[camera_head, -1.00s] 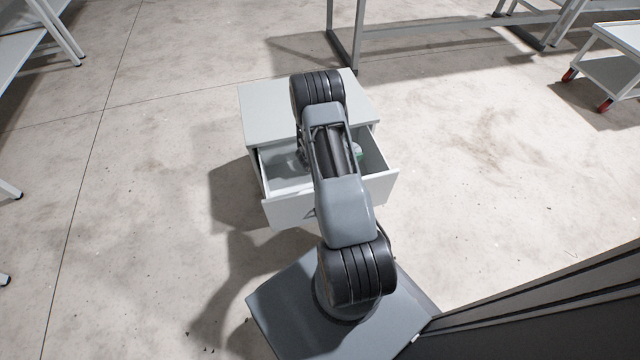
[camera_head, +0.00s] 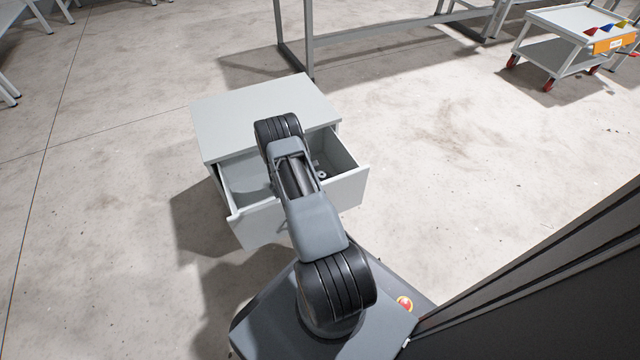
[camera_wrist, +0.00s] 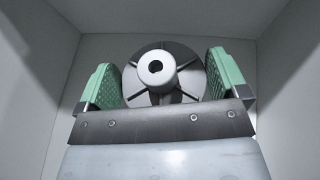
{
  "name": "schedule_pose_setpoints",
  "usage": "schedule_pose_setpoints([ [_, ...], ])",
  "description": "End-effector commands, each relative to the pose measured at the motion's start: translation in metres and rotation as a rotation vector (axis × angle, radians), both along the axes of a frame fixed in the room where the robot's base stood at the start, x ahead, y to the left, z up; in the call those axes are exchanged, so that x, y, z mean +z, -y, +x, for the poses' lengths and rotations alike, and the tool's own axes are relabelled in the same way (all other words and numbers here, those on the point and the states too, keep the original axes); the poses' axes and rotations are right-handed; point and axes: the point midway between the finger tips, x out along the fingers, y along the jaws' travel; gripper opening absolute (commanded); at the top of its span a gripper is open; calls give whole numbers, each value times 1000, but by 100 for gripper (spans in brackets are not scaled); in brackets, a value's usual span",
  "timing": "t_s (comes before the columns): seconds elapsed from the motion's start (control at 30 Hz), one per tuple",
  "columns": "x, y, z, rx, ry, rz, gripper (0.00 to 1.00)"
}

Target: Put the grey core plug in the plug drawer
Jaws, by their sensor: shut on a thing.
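The grey core plug (camera_wrist: 140,78), a round disc with ribs and a hollow hub, sits between the green pads of my gripper (camera_wrist: 165,79) in the wrist view. My gripper is shut on it. Pale walls of the plug drawer (camera_wrist: 285,85) stand on both sides of it, so the plug is inside the drawer space; whether it touches the floor I cannot tell. In the head view the drawer (camera_head: 258,226) is pulled open and my arm reaches over it, hiding most of my gripper. A small light-and-dark part shows in the drawer's right side, too small to name.
The drawer's grey cabinet (camera_head: 240,110) stands on the concrete floor. A metal frame (camera_head: 295,60) is behind it. A white trolley (camera_head: 560,45) with red wheels is at the back right. Floor to the cabinet's left and right is clear.

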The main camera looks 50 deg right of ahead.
Motion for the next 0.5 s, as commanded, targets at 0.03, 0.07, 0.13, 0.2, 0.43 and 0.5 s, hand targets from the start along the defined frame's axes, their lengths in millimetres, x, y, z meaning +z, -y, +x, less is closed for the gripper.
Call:
schedule_pose_setpoints([
  [0.03, -11, 0, 0, 0, 0, 0, 69],
  [0.07, -15, 0, 0, 0, 0, 0, 69],
  [0.13, -18, 0, 0, 0, 0, -1, 69],
  [0.2, -17, 0, 0, 1, 1, -1, 69],
  [0.43, -17, 0, 0, 0, 0, 0, 69],
  [0.5, -19, 0, 0, 0, 0, 0, 69],
])
